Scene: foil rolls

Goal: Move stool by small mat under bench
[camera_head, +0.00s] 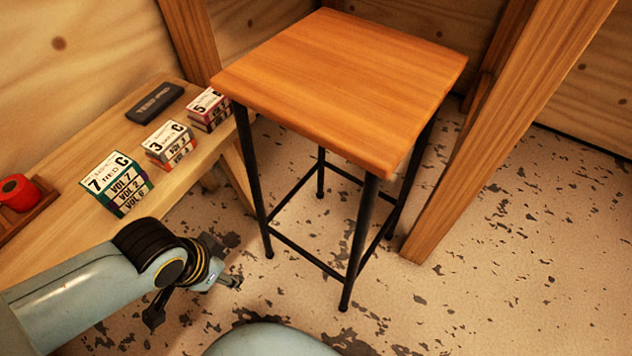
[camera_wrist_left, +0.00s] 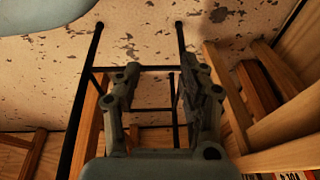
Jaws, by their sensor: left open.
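The stool (camera_head: 345,75) has a square orange-brown wooden seat and thin black metal legs. It stands upright on the floor in the middle of the head view. Its black legs and crossbars (camera_wrist_left: 87,110) also show in the left wrist view. A wooden bench (camera_head: 75,225) stands to its left. My left gripper (camera_head: 195,298) is open and empty, low in front of the bench and left of the stool's near legs. In the left wrist view its fingers (camera_wrist_left: 160,72) are spread with the stool legs beyond them. No small mat is visible. My right gripper is out of view.
On the bench are several small boxes (camera_head: 118,188), a dark flat case (camera_head: 155,103) and a red roll (camera_head: 18,192) in a wooden tray. A thick wooden post (camera_head: 500,135) rises close to the stool's right. Speckled floor (camera_head: 540,260) is clear at the right.

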